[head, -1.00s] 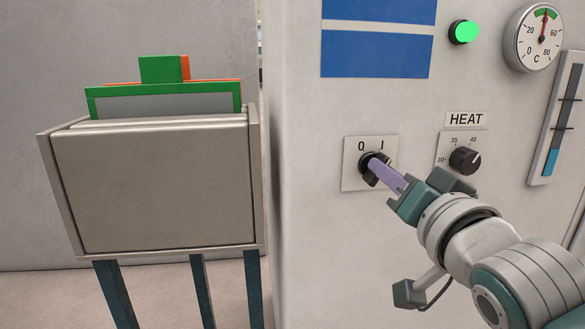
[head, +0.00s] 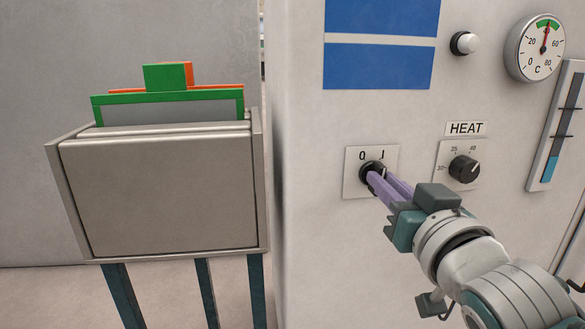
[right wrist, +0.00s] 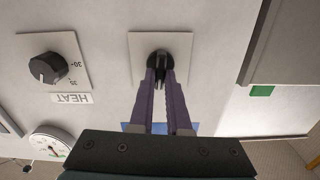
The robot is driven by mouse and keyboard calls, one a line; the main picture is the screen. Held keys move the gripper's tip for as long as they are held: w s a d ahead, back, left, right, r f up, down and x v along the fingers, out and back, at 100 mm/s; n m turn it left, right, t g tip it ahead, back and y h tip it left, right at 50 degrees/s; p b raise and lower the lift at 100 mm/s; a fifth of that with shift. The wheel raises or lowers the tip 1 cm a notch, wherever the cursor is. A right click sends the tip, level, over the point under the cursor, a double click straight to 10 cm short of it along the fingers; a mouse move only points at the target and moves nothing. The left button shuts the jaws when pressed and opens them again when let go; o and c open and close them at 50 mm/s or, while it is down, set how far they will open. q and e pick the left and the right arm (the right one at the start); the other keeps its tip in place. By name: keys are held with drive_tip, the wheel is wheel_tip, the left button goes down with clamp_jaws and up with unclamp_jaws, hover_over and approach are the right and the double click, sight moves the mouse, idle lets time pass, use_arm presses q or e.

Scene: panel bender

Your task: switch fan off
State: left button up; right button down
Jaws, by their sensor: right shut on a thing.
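The black rotary switch knob (head: 371,168) sits on a pale square plate marked 0 and I on the machine's panel. My right gripper (head: 380,182) reaches it from the lower right, with its purple fingers shut on the knob. In the right wrist view, the fingers (right wrist: 160,80) lie on either side of the knob (right wrist: 158,60). The fingers partly cover the knob, so its exact pointing direction is hard to tell. The round lamp (head: 464,43) above is white and unlit. My left gripper is not in view.
The HEAT knob (head: 464,168) is close on the right of the switch. A dial gauge (head: 541,47) and a vertical level gauge (head: 557,130) are farther right. A metal holder (head: 160,195) with green and orange framed panels (head: 170,98) stands at left.

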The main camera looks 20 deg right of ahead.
drive_tip(key=n+p, duration=0.1)
drive_tip(key=n, duration=0.6)
drive_tip(key=shift+a, duration=0.15)
idle(0.4)
drive_tip(key=c, duration=0.9)
unclamp_jaws()
drive_tip(key=shift+p, duration=0.3)
